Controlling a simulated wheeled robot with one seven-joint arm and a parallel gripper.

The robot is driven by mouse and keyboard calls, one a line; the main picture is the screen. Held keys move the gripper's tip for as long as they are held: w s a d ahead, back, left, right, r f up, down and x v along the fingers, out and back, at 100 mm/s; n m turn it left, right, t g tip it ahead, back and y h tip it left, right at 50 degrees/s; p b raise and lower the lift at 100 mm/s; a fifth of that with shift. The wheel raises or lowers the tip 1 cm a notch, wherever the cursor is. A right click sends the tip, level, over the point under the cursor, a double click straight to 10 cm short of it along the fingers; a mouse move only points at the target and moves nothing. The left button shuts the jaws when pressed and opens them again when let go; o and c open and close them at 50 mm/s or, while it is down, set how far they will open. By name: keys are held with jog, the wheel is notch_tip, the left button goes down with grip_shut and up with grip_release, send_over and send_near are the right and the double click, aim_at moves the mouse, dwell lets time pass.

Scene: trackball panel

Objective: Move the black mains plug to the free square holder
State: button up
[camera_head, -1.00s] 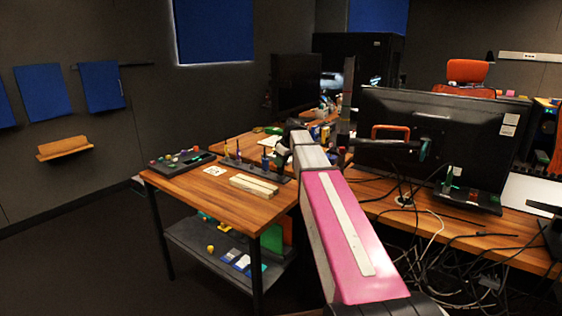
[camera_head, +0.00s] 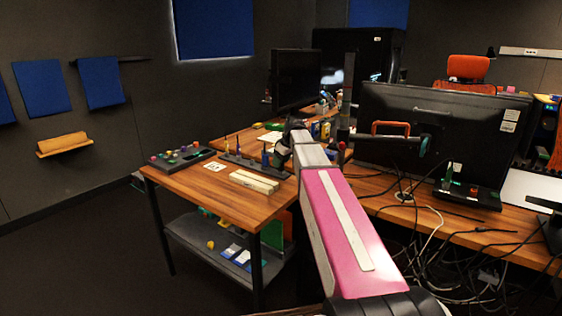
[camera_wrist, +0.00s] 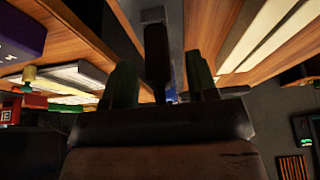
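In the wrist view my gripper (camera_wrist: 160,84) shows two greenish-dark fingers standing apart. A dark, elongated object (camera_wrist: 155,50) shows between them, with gaps on both sides; I cannot tell whether it is the black mains plug. In the head view the pink and white arm reaches over the wooden table, and its dark end hides the gripper's fingers. A dark panel (camera_head: 181,157) with coloured knobs lies at the table's left back. A dark rack (camera_head: 236,161) holding upright tools stands beside it. I cannot make out the plug or the free square holder in the head view.
The wooden table (camera_head: 222,200) has clear room at its front left. Pale wooden bars (camera_head: 254,181) and a small white card (camera_head: 214,166) lie on it. A large monitor (camera_head: 440,130) and loose cables are at right. A lower shelf (camera_head: 205,245) holds small items.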

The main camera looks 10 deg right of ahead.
jog(key=v, duration=1)
jog(key=shift+r, duration=0.4)
jog(key=shift+s+d, duration=0.1)
jog(key=shift+s, duration=0.1)
